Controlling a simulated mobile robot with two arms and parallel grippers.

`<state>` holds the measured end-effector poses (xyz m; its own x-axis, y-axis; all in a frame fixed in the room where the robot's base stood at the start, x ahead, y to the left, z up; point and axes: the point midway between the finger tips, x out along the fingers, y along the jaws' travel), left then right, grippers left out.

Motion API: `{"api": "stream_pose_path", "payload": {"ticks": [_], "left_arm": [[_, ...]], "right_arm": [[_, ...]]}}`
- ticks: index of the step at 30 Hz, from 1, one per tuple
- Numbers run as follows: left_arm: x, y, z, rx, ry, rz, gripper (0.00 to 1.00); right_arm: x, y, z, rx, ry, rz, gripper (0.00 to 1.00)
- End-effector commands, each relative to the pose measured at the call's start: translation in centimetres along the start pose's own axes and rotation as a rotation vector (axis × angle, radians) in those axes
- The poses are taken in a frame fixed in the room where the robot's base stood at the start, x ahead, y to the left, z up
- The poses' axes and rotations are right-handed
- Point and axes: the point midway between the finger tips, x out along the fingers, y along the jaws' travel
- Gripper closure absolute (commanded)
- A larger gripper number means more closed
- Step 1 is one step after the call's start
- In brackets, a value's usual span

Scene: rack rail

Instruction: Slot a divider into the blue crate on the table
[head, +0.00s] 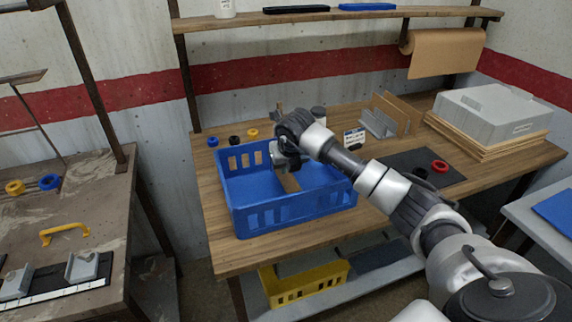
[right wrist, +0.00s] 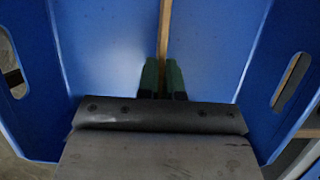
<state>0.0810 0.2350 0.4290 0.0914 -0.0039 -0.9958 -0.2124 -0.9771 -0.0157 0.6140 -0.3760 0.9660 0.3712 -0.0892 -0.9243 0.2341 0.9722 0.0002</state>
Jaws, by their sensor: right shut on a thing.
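The blue crate (head: 285,213) stands on the wooden table. My right gripper (head: 284,160) is over the inside of the crate, and its fingers are shut on a thin brown divider (head: 290,183). In the right wrist view the divider (right wrist: 165,35) shows edge-on as a narrow strip between the green fingertips (right wrist: 163,80), with the blue crate (right wrist: 95,40) on both sides. The divider's lower part shows within the crate's outline; I cannot tell whether it touches the floor or sits in a slot. My left gripper is not in view.
More brown boards stand in a grey rack (head: 378,123) behind my arm. A grey box (head: 493,108) lies on stacked boards at the right. A dark mat (head: 420,165) with a red ring (head: 440,166) lies nearer. A yellow bin (head: 305,283) is on the lower shelf.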

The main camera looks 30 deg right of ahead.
Motion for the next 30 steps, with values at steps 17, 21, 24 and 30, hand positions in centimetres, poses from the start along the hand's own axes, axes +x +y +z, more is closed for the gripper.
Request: {"api": "stream_pose_path", "payload": {"ticks": [17,21,24,30], "left_arm": [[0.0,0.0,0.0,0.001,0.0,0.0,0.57],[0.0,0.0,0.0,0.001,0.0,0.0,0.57],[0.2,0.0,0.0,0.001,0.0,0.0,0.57],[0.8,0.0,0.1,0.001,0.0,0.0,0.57]], "right_arm": [[0.0,0.0,0.0,0.0,0.0,0.0,0.65],[-0.1,0.0,0.0,0.0,-0.001,0.0,0.65],[-0.9,0.0,0.1,-0.001,-0.004,0.001,0.65],[-4.6,0.0,0.1,-0.003,-0.007,0.0,0.65]]}}
